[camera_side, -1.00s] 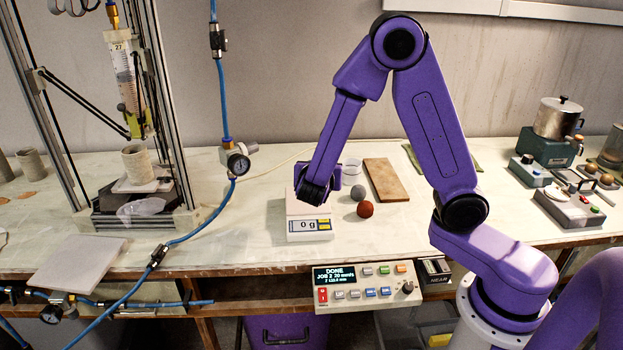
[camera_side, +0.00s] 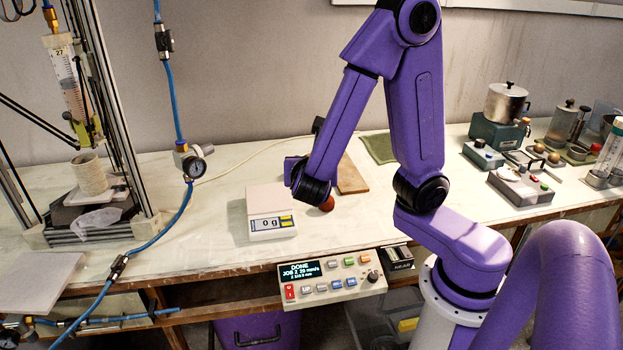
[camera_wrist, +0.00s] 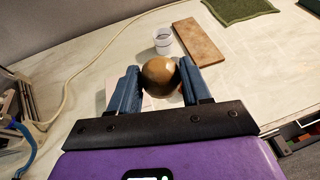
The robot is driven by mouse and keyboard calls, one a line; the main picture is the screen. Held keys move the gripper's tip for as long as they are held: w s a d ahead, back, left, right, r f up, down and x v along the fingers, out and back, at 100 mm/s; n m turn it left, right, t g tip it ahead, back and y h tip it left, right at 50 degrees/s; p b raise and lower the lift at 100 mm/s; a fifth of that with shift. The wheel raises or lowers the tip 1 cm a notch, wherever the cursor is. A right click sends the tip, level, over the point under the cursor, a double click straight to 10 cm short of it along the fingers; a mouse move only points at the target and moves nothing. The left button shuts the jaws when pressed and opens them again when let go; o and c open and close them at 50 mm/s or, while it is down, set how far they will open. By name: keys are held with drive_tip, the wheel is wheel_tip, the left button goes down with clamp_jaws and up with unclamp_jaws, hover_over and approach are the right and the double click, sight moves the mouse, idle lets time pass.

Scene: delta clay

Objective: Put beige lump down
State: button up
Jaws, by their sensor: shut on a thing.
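The beige lump (camera_wrist: 158,77), a round tan-brown ball, is between the blue fingers of my gripper (camera_wrist: 160,70) in the wrist view, and they are shut on it. My wrist is just right of the white scale (camera_side: 268,202), whose display reads 0 g. I cannot tell exactly how high the lump is above the table.
A dark red lump (camera_side: 328,204) sits below my wrist, partly hidden. Behind are a white cup (camera_wrist: 163,40), a brown board (camera_wrist: 199,40) and a green cloth (camera_wrist: 238,8). A control panel (camera_side: 331,276) is at the front edge. The table left of the scale is clear.

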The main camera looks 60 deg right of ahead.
sight(330, 235)
drive_tip(key=shift+s+d+f+m+g+h, duration=0.4)
drive_tip(key=shift+s+f+m+g, duration=0.35)
drive_tip(key=shift+f, duration=2)
drive_tip(key=shift+s+d+f+m+g+h, duration=0.25)
drive_tip(key=shift+s+d+f+m+g, duration=0.4)
drive_tip(key=shift+f, duration=2.1)
drive_tip(key=shift+s+d+f+m+g+h, duration=0.15)
drive_tip(key=shift+s+f+m+g+h, duration=0.55)
drive_tip(key=shift+f, duration=2.05)
drive_tip(key=shift+w+f+g+y, duration=0.1)
drive_tip(key=shift+w+g+y, duration=0.1)
drive_tip(key=shift+g+y, duration=0.2)
drive_tip(key=o, duration=1.2)
